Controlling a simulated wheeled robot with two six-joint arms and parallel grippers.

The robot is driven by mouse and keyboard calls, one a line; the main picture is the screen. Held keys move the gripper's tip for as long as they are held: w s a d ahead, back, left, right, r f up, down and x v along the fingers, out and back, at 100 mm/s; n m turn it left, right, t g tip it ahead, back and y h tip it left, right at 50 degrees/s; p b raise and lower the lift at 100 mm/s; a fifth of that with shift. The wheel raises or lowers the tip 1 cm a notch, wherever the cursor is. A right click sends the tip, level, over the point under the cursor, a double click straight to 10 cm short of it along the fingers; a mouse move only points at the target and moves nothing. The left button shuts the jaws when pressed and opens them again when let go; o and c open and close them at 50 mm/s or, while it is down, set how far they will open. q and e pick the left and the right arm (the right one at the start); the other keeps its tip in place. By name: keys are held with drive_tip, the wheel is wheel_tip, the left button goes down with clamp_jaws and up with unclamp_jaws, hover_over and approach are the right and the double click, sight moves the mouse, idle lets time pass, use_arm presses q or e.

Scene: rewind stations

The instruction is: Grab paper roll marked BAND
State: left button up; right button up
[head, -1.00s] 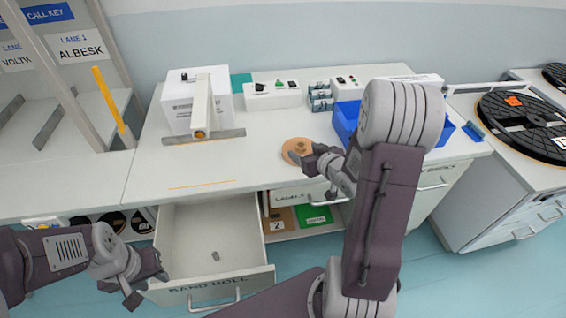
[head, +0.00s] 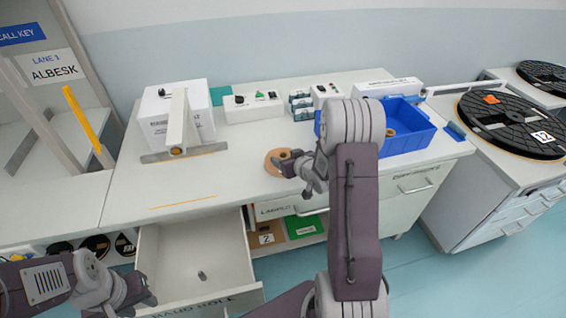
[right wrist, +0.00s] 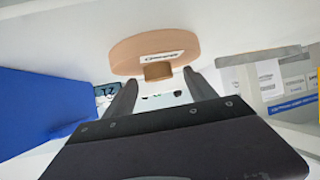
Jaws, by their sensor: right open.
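A flat tan paper roll (head: 277,162) with a round core lies on the worktop. In the right wrist view the roll (right wrist: 155,48) shows a small white label, whose print I cannot read. My right gripper (head: 297,166) is open beside the roll, at its right edge. In the right wrist view the two fingers of that gripper (right wrist: 160,88) are spread, with the roll's core between and just beyond their tips. My left gripper (head: 138,297) is low at the left, by the open drawer's left side; its jaw gap is unclear.
An open drawer (head: 240,299) below the worktop, lettered with ROLL, holds a small grey piece (head: 202,276). A blue bin (head: 412,142) stands right of the roll. A white box (head: 155,118) with a bar stands at the left. Black reels (head: 515,122) lie at the right.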

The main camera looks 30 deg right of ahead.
drive_tip(key=shift+w+d+f, duration=0.1)
drive_tip(key=shift+w+f, duration=0.05)
drive_tip(key=shift+w, duration=0.05)
drive_tip(key=shift+s, duration=0.1)
drive_tip(key=c, duration=0.6)
clamp_jaws()
wheel_tip(320, 180, up, 10)
drive_tip(key=p, duration=0.2)
drive_tip(key=shift+p, duration=0.4)
